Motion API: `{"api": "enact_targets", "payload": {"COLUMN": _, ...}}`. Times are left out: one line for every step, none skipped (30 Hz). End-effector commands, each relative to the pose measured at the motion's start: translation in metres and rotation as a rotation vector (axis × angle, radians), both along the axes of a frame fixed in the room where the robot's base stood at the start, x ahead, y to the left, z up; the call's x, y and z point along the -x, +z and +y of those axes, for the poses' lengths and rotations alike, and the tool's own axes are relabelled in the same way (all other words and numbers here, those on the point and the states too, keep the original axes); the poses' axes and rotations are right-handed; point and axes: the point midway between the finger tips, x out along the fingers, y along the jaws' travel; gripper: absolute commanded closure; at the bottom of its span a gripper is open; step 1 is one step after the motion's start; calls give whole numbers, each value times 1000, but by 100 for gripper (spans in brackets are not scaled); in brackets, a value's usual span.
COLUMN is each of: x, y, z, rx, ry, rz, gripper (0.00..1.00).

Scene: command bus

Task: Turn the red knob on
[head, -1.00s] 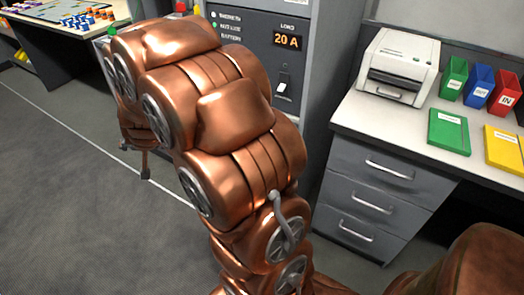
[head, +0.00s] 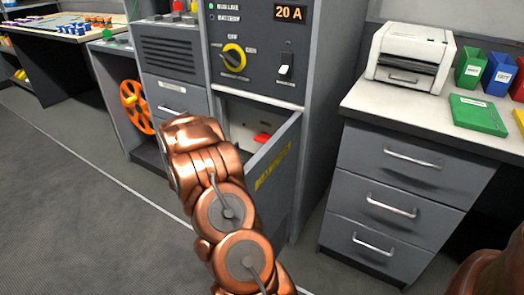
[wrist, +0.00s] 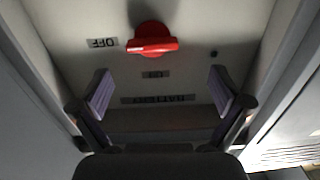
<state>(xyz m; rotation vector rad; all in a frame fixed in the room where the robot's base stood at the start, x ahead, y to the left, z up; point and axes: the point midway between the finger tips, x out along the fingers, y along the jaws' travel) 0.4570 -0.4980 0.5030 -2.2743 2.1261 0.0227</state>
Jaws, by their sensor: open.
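The red knob (wrist: 152,40) sits on the pale back wall of a recessed compartment, in the upper middle of the wrist view. Its raised bar lies nearly level, close to an upside-down "OFF" label (wrist: 102,43) on its left. A small label (wrist: 155,74) below it is too dim to read. In the head view the red knob (head: 262,138) shows inside the open compartment under the panel. My gripper (wrist: 161,92) is open and empty, its two fingers spread below the knob and apart from it. In the head view my arm hides the gripper.
The compartment's open door (head: 275,165) stands out on the right, with yellow lettering. Above is a panel with a yellow selector (head: 233,58) and a white switch (head: 286,65). An orange wheel (head: 135,107) is at left. A drawer desk (head: 400,185) stands right; floor at left is clear.

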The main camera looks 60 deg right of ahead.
Motion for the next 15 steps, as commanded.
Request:
{"api": "enact_targets", "payload": {"x": 5, "y": -5, "z": -3, "rx": 14, "ry": -13, "rz": 5, "gripper": 0}}
{"api": "enact_targets", "payload": {"x": 7, "y": -5, "z": -4, "rx": 22, "ry": -19, "rz": 7, "gripper": 0}}
{"api": "enact_targets", "payload": {"x": 8, "y": -4, "z": -6, "rx": 29, "ry": -24, "rz": 9, "gripper": 0}}
{"api": "enact_targets", "payload": {"x": 9, "y": -4, "z": -7, "rx": 32, "ry": -26, "rz": 9, "gripper": 0}}
{"api": "enact_targets", "payload": {"x": 10, "y": -4, "z": -9, "rx": 34, "ry": -28, "rz": 10, "gripper": 0}}
{"api": "enact_targets", "payload": {"x": 10, "y": -3, "z": -11, "rx": 35, "ry": -29, "rz": 9, "gripper": 0}}
{"api": "enact_targets", "payload": {"x": 9, "y": -3, "z": -13, "rx": 35, "ry": -28, "rz": 8, "gripper": 0}}
{"api": "enact_targets", "payload": {"x": 9, "y": -4, "z": -16, "rx": 34, "ry": -28, "rz": 8, "gripper": 0}}
{"api": "enact_targets", "payload": {"x": 9, "y": -4, "z": -20, "rx": 33, "ry": -29, "rz": 8, "gripper": 0}}
{"api": "enact_targets", "payload": {"x": 9, "y": -4, "z": -24, "rx": 33, "ry": -30, "rz": 8, "gripper": 0}}
{"api": "enact_targets", "payload": {"x": 9, "y": -4, "z": -27, "rx": 33, "ry": -30, "rz": 7, "gripper": 0}}
{"api": "enact_targets", "payload": {"x": 9, "y": -4, "z": -32, "rx": 34, "ry": -29, "rz": 7, "gripper": 0}}
{"api": "enact_targets", "payload": {"x": 9, "y": -4, "z": -36, "rx": 35, "ry": -30, "rz": 7, "gripper": 0}}
{"api": "enact_targets", "payload": {"x": 8, "y": -4, "z": -40, "rx": 36, "ry": -29, "rz": 6, "gripper": 0}}
{"api": "enact_targets", "payload": {"x": 8, "y": -4, "z": -46, "rx": 36, "ry": -29, "rz": 6, "gripper": 0}}
